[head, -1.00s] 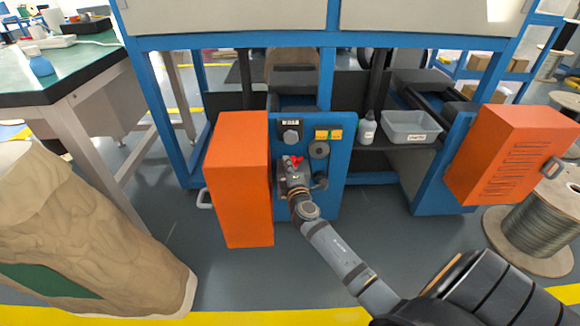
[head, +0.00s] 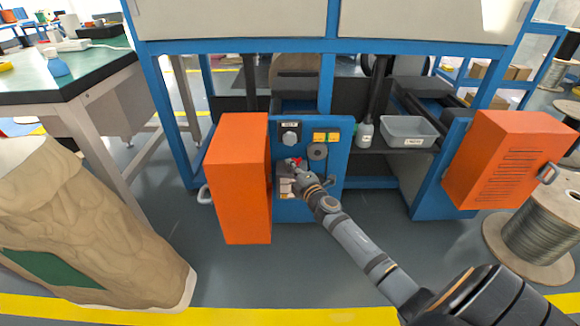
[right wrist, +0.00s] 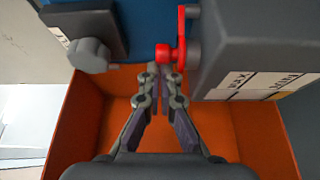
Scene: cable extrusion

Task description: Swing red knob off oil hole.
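The red knob (head: 297,161) sits on the front of the blue machine panel (head: 331,160), and in the head view my right gripper (head: 297,170) is right at it. In the right wrist view the red knob (right wrist: 166,55) is a bent red piece with a round end, beside a dark grey block. My right gripper (right wrist: 158,72) has its fingertips close together, just below the round end; I cannot tell whether they touch it. Nothing shows between the fingers. The oil hole cannot be made out. My left gripper is out of view.
An orange cabinet (head: 238,185) stands close left of the panel. A dial (head: 290,137) and yellow labels (head: 326,137) are above the knob. A bottle (head: 365,132) and a grey tray (head: 408,131) stand on a shelf to the right.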

